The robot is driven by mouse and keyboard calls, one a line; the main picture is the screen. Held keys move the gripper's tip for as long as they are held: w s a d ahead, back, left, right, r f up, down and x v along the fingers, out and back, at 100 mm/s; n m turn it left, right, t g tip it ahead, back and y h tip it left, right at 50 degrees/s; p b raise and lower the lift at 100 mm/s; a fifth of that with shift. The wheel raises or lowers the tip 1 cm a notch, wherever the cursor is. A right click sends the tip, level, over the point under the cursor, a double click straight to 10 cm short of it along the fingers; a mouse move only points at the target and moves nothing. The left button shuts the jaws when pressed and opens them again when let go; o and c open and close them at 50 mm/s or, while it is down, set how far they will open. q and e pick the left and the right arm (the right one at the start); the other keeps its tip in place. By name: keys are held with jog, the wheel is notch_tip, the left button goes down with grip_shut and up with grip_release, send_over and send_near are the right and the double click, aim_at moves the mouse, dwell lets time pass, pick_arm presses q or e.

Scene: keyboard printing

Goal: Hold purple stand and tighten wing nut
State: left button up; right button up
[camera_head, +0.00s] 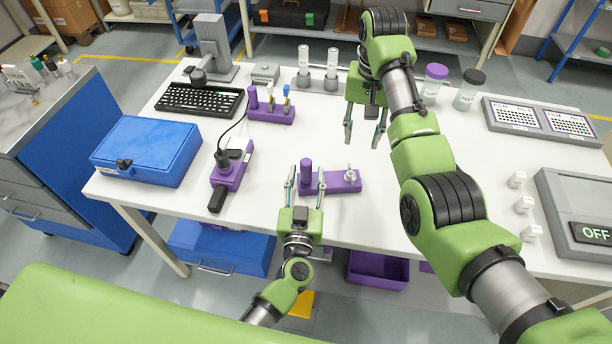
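The purple stand (334,186) lies on the white table near its front edge. It has an upright purple post at its left end and a small pale metal wing nut (350,173) at its right. My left gripper (305,180) reaches in from the front. Its two fingers are apart, one on each side of the post in the picture, with gaps showing; contact is not visible. My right gripper (365,131) points down above the table behind the stand. Its fingers are spread and nothing is between them.
A purple power strip (231,168) and a blue case (149,148) are to the left. A black keyboard (200,100) and a purple holder (271,115) lie behind. White blocks (524,204) and an OFF panel (590,233) are at right.

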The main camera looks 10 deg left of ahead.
pick_arm(q)
jog(key=s, duration=0.4)
jog(key=s+d, duration=0.1)
jog(key=s, duration=0.7)
jog(key=shift+d, duration=0.25)
